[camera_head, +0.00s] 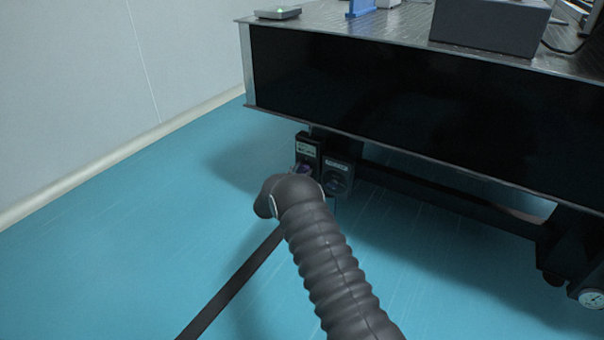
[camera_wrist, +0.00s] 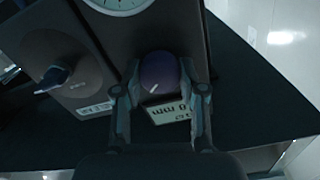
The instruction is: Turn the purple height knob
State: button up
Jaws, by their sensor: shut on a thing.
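The purple height knob (camera_wrist: 158,76) is a round dark purple knob with a white pointer line, on a dark panel in the wrist view. My gripper (camera_wrist: 160,92) has one finger on each side of the knob and is shut on it. A small display (camera_wrist: 170,110) below the knob shows an upside-down reading in mm, partly covered by a finger. In the head view a bit of the purple knob (camera_head: 302,170) shows on the control box under the table's corner. My arm hides the gripper there.
Left of the knob in the wrist view is a second panel with a dark blue knob (camera_wrist: 53,77). A round gauge (camera_wrist: 120,3) sits above. In the head view the optical table (camera_head: 400,95) overhangs the boxes, and a second box (camera_head: 338,178) stands beside the first.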

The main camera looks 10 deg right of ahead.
jog(key=m, duration=1.3)
jog(key=shift+m, duration=0.4)
dwell(0.4)
jog(key=o, duration=1.1)
jog(key=shift+o, duration=0.2)
jog(key=v, duration=1.2)
